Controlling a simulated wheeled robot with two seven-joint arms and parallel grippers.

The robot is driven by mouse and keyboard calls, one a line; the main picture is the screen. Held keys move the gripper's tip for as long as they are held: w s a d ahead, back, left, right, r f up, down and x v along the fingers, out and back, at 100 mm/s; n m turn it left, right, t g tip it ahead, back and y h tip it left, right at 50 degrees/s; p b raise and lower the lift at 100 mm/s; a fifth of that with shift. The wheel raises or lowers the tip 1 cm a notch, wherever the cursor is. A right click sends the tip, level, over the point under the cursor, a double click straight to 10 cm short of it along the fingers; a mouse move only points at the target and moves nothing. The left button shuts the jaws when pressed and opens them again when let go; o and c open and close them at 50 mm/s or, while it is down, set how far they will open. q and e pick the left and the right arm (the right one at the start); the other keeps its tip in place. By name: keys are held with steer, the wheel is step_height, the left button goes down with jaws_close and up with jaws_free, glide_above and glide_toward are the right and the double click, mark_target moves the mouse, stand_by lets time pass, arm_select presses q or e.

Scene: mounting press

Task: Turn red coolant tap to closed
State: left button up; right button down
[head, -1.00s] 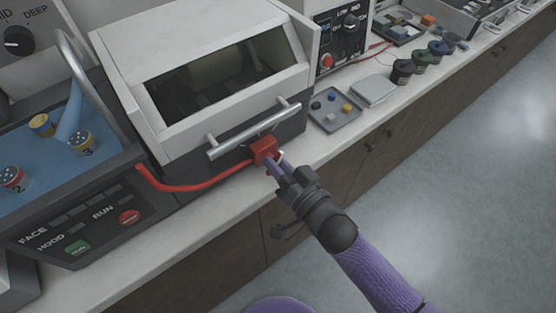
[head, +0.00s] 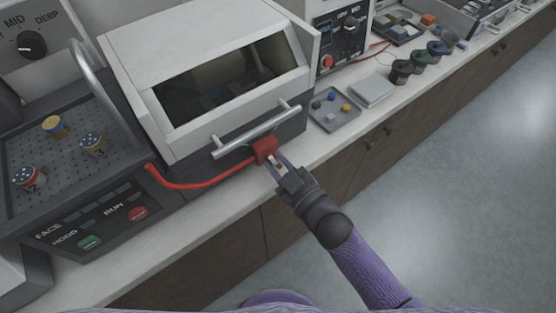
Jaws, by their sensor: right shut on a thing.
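The red coolant tap (head: 265,148) is a small red block on the front of the white machine, below its handle bar. A red hose (head: 200,185) runs from it to the left. My right gripper (head: 275,162) reaches it from the lower right and is shut on the tap's small lever, which is mostly hidden between the fingers. My left gripper is out of view.
The white machine's windowed hood (head: 235,75) and its handle bar (head: 255,132) are just above the gripper. Numbered pucks (head: 55,126) stand in the grey tray. A small tray of coloured pieces (head: 334,109) lies to the right. The floor in front is clear.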

steer(key=shift+f+n, duration=0.1)
steer(key=shift+n, duration=2.1)
steer(key=c, duration=0.5)
jaws_free()
steer(key=shift+c, duration=0.2)
steer(key=p+v, duration=0.1)
steer(key=v, duration=0.9)
steer(key=shift+p, duration=0.3)
steer(key=shift+a, duration=0.1)
